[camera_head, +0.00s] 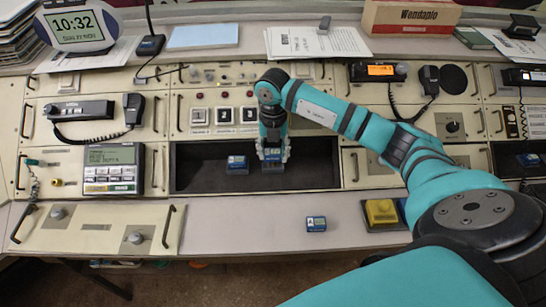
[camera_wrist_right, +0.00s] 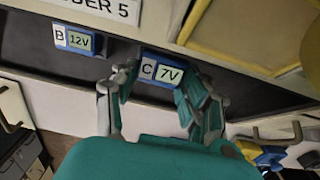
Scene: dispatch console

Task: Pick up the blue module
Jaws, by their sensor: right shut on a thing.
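My right gripper (camera_head: 273,153) points down into the dark recess (camera_head: 205,178) in the console. It is shut on a blue module (camera_head: 272,168). In the right wrist view this module (camera_wrist_right: 162,71) shows a white label reading C and 7V between the fingers. I cannot tell whether it touches the recess floor. A second blue module (camera_head: 236,164) stands to its left in the recess; its label reads B and 12V in the right wrist view (camera_wrist_right: 77,40). A third blue module (camera_head: 316,224) lies on the console's front ledge. My left gripper is not in view.
A yellow block (camera_head: 380,212) sits on a dark pad at the ledge's right. A keypad unit with a screen (camera_head: 112,168) stands left of the recess. The recess right of the held module is clear.

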